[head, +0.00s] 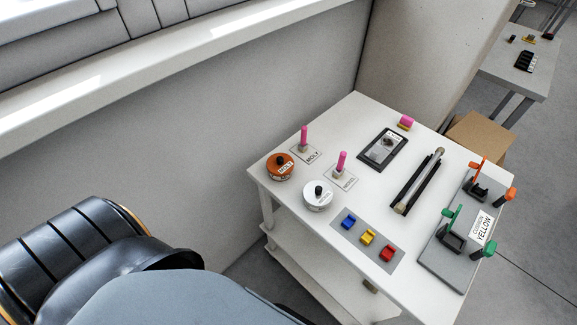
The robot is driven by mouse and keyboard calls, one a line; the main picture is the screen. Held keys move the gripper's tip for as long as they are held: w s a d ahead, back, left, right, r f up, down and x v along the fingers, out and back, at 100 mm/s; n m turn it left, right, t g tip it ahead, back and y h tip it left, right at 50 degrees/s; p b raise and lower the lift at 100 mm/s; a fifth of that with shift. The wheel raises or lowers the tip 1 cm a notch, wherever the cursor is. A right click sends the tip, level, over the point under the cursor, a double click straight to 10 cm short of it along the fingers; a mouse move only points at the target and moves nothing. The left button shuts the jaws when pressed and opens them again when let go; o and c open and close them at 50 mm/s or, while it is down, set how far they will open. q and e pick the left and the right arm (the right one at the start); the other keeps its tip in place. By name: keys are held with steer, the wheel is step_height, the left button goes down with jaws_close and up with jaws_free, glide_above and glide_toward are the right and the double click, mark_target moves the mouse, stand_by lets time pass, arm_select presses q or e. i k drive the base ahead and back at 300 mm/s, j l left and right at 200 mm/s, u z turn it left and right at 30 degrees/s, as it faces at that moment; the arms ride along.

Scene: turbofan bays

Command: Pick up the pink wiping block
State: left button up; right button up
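A small pink block with a yellowish base (406,122) sits near the far edge of the white table (435,290). It appears to be the pink wiping block. It stands apart from the dark tray (383,147) in front of it. Two upright pink-handled tools (304,136) (341,161) stand on labelled plates further left. Neither of my grippers shows in the head view, and nothing is seen touching the pink block.
An orange tin (280,170) and a white tin (318,199) stand at the table's left. Blue, yellow and red blocks (368,237) sit on a grey plate. A rod (421,180) lies on a black rack. A clamp stand (433,262) is at right. A wall borders the back.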

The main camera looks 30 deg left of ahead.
mark_target(406, 121)
steer(key=k+l+u, duration=0.65)
steer(key=l, duration=0.25)
steer(key=k+l+u, duration=0.35)
steer(key=l, duration=0.25)
steer(key=k+l+u, duration=0.35)
steer(key=l, duration=0.15)
steer(key=i+l+u, duration=0.25)
steer(key=l, duration=0.15)
steer(key=l+u, duration=0.2)
steer(key=l, duration=0.25)
steer(key=i+l+u, duration=0.1)
steer(key=l+u, duration=0.15)
steer(key=l, duration=0.2)
steer(key=l+u, duration=0.2)
steer(key=l, duration=0.3)
steer(key=i+l+u, duration=0.25)
steer(key=l, duration=0.2)
